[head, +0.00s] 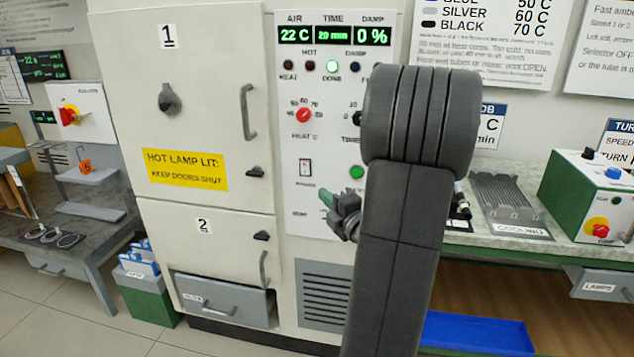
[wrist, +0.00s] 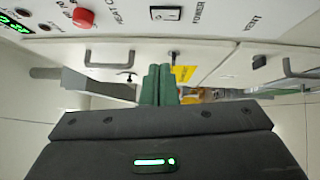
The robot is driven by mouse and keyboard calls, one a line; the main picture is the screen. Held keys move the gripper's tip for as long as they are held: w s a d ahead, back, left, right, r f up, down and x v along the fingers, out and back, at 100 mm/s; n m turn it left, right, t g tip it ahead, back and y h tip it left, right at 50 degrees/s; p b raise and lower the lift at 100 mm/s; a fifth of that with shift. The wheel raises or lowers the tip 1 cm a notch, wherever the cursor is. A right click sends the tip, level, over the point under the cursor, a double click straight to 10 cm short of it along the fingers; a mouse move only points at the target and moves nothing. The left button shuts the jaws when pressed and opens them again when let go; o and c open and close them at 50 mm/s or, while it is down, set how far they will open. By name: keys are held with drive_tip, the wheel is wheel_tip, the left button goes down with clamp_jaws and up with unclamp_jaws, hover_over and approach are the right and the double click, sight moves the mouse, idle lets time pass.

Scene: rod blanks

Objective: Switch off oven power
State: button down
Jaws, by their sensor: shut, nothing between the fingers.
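The oven (head: 218,100) is a tall cream cabinet with a control panel on its right side. The small rocker switch (head: 304,167) sits low on the panel, with a small label under it. It also shows at the top of the wrist view (wrist: 165,13). I cannot tell which way it is set. The displays (head: 334,35) are lit and read 22 C, 20 min and 0 %. The DONE lamp glows. My gripper (head: 326,197) has green fingers, shut and empty, below and right of the switch, apart from it. The fingers also show in the wrist view (wrist: 158,75).
A red heat knob (head: 304,115) is above the switch, and a green button (head: 356,172) is to its right. Door handles (head: 248,112) stick out at the left. My arm hides part of the panel's right side. A counter with a cooling rack (head: 497,190) stands at right.

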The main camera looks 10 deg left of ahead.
sight(303, 164)
drive_tip(key=x, duration=0.3)
drive_tip(key=w+d+x, duration=0.1)
drive_tip(key=x, duration=0.7)
drive_tip(key=shift+w+r, duration=0.1)
drive_tip(key=shift+w, duration=0.2)
drive_tip(key=shift+w+d+r, duration=0.1)
drive_tip(key=shift+w, duration=0.55)
drive_tip(key=shift+w+r+p, duration=0.1)
drive_tip(key=shift+r+p, duration=0.2)
drive_tip(key=shift+p, duration=0.6)
drive_tip(key=shift+f, duration=0.15)
